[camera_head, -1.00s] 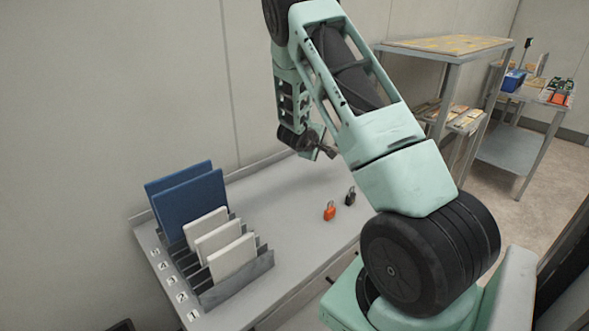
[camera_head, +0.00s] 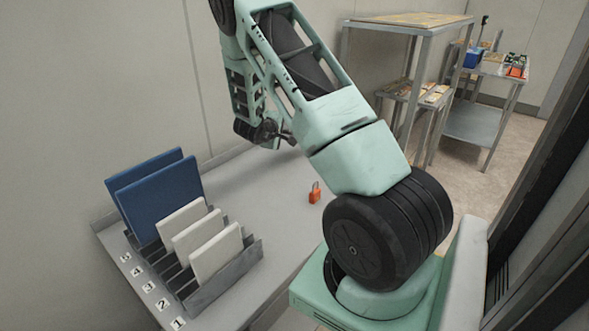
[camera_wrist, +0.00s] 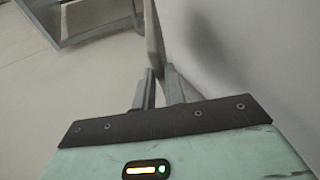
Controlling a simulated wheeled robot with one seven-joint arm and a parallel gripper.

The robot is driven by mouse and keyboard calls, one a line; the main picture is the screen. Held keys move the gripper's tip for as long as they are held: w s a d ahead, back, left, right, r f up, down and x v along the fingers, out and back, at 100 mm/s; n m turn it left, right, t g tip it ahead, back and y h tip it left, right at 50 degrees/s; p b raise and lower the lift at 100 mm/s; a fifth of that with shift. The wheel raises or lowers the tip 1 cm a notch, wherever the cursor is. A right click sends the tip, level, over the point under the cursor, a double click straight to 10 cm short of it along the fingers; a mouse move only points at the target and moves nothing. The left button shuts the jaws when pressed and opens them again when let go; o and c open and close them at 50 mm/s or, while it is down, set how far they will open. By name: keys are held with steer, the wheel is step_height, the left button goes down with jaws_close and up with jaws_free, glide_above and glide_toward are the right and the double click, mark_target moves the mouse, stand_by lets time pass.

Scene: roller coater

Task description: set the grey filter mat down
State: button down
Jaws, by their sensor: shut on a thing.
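In the wrist view my gripper (camera_wrist: 160,88) has its two dark fingers close together, shut on a thin grey-brown sheet (camera_wrist: 154,45). I take the sheet to be the grey filter mat; it shows nearly edge-on and runs up from the fingertips close beside a pale wall. In the head view my gripper (camera_head: 268,132) is at the back of the grey table (camera_head: 262,190), near the wall. The mat cannot be made out there. The slotted rack (camera_head: 225,281) on the table holds two blue panels (camera_head: 165,195) and three whitish panels (camera_head: 216,256).
An orange padlock (camera_head: 314,194) lies on the table right of the rack. Number labels (camera_head: 178,323) line the table's left edge. A shelf table (camera_head: 412,25) and a lower cart (camera_head: 478,123) stand at the back right. The table's middle is clear.

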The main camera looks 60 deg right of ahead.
steer(key=shift+f+b, duration=1.7)
steer(key=shift+f, duration=1.05)
steer(key=c, duration=1.6)
jaws_free()
steer(key=shift+r, duration=0.1)
steer(key=p+v, duration=0.6)
steer(key=v, duration=0.2)
